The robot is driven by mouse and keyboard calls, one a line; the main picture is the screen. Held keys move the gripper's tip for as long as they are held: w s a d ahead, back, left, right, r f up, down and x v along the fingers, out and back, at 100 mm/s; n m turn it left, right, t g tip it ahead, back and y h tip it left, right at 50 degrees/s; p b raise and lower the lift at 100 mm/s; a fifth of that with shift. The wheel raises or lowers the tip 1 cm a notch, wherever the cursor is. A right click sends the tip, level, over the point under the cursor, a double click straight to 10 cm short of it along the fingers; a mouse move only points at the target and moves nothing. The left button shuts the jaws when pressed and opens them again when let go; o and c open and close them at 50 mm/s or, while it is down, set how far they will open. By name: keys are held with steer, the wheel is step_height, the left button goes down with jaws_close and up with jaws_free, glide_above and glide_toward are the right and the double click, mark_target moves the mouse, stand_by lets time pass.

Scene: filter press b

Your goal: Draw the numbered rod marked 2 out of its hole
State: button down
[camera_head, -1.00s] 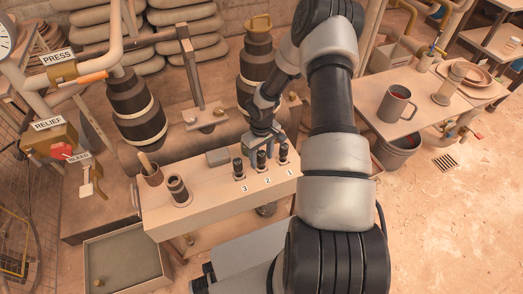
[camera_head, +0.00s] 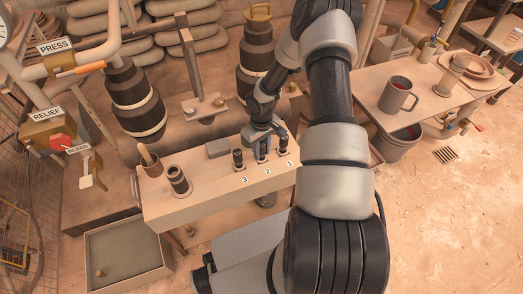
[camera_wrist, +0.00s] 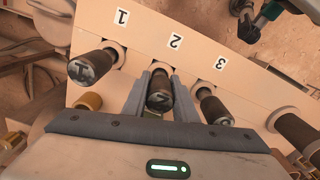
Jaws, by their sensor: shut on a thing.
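The rod marked 2 (camera_wrist: 159,95) stands at its hole by the label 2 in the wrist view. My gripper (camera_wrist: 159,88) is shut on it, one finger on each side. In the head view my gripper (camera_head: 262,146) is over the middle of the row and hides most of this rod. The rod marked 1 (camera_wrist: 91,66) is on one side and rod 3 (camera_wrist: 213,106) on the other, both standing in the bench block (camera_head: 215,195). How far rod 2 sits in its hole cannot be told.
A dark cylinder (camera_head: 178,180) and a brown cup (camera_head: 151,163) stand at the block's left end. A grey block (camera_head: 217,148) lies behind the rods. A tray (camera_head: 128,252) is at lower left. Side rods stand close to my fingers.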

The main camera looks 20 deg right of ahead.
steer(key=shift+r+p, duration=4.5)
steer(key=shift+r, duration=2.25)
steer(key=shift+r+p, duration=0.3)
steer(key=shift+r, duration=0.2)
